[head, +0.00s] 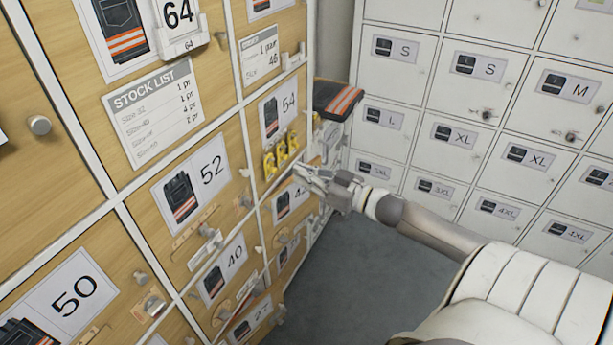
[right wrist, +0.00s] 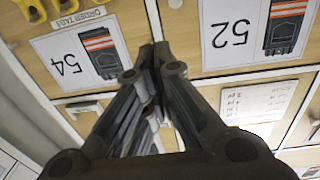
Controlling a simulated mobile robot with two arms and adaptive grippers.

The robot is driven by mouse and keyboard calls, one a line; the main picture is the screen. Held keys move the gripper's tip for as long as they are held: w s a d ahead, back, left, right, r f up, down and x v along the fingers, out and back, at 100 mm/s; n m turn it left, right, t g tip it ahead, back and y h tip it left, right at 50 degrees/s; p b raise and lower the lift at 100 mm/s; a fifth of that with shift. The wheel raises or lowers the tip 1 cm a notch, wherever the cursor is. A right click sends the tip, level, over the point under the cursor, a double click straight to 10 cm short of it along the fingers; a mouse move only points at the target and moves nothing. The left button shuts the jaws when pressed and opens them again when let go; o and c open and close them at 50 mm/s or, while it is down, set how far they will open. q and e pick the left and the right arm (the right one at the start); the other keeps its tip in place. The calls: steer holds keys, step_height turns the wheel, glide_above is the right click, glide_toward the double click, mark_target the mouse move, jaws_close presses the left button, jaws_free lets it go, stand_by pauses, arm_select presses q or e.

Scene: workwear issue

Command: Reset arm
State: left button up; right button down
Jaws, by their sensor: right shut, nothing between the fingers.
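My right gripper (head: 308,174) reaches in from the right to the wooden locker fronts, just below several yellow tags (head: 281,155). In the right wrist view its dark fingers (right wrist: 155,52) are closed together with nothing held between them. The fingertips show in front of the wooden front between the picture cards 54 (right wrist: 80,55) and 52 (right wrist: 245,32); I cannot tell whether they touch it. My left gripper is not in view.
Wooden locker doors (head: 150,235) with knobs and numbered cards fill the left. White lockers (head: 450,100) with size labels stand at the back right. A folded dark garment with orange stripes (head: 338,100) lies beyond the gripper. Grey floor (head: 350,290) below is clear.

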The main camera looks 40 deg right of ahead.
steer(key=s+d+f+m+g+h, duration=0.1)
steer(key=s+d+f+m+h, duration=0.15)
steer(key=f, duration=0.75)
steer(key=s+d+f+m+g+h, duration=0.1)
steer(key=s+d+f+g+h, duration=0.2)
steer(key=f, duration=0.7)
steer(key=s+f+g+h, duration=0.1)
steer(key=s+f, duration=0.4)
steer(key=f, duration=0.3)
steer(key=s+f+g+h, duration=0.15)
steer(key=s+f, duration=0.25)
steer(key=f, duration=0.5)
steer(key=s+a+f+g, duration=0.4)
steer(key=s+a+f, duration=0.4)
steer(key=s+f, duration=0.5)
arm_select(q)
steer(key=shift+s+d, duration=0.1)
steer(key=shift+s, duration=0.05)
arm_select(e)
steer(key=s+a+f+n+g+y, duration=0.1)
steer(key=s+a+f+g, duration=0.1)
steer(key=s+a+f, duration=0.2)
steer(key=s+a+f+n+g+y, duration=0.1)
steer(key=s+a+f+g, duration=0.2)
steer(key=s+a, duration=0.7)
steer(key=s, duration=0.3)
steer(key=shift+s+f, duration=0.15)
steer(key=shift+f, duration=0.25)
steer(key=shift+g, duration=0.25)
